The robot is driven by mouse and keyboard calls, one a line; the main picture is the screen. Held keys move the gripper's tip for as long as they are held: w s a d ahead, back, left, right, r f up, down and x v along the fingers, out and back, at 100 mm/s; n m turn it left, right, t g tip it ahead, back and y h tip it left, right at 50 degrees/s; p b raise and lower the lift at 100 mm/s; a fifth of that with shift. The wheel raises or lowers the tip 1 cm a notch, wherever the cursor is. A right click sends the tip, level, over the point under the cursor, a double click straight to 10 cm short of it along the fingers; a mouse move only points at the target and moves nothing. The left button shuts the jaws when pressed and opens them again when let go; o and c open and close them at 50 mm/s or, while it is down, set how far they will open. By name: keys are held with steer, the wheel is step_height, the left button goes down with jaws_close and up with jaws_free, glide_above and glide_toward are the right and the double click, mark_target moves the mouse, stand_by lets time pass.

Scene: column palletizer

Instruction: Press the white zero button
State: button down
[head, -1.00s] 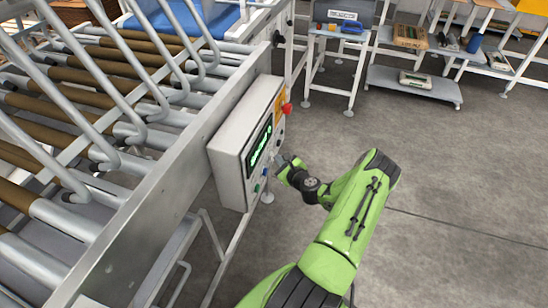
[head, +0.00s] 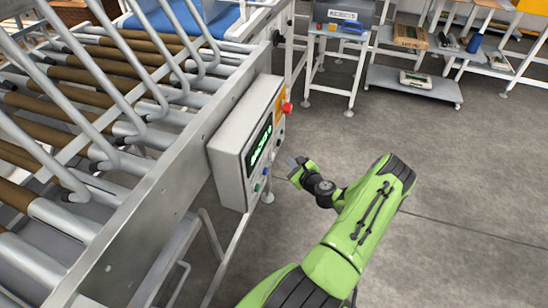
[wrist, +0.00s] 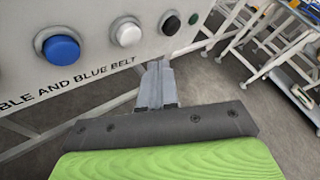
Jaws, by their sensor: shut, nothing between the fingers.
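The white button (wrist: 127,32) shows in the wrist view on the face of a grey control box (head: 232,160), between a blue button (wrist: 61,48) and a black button (wrist: 170,23). It appears to stand out from its ring. My gripper (head: 291,161) is in front of the box's face with a gap between them in the head view. In the wrist view its two grey fingers (wrist: 155,66) are together and empty, pointing up just below and right of the white button. The white button is too small to pick out surely in the head view.
The box also carries a green button (wrist: 193,18), a lit green display (head: 261,140) and a red knob (head: 287,108). The roller conveyor (head: 110,120) stands left of it. Open floor (head: 460,200) lies to the right; shelves (head: 415,80) stand at the back.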

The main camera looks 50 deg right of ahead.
steer(key=shift+s+d, duration=0.25)
steer(key=shift+s, duration=0.35)
steer(key=shift+s+d, duration=0.25)
steer(key=shift+s, duration=0.35)
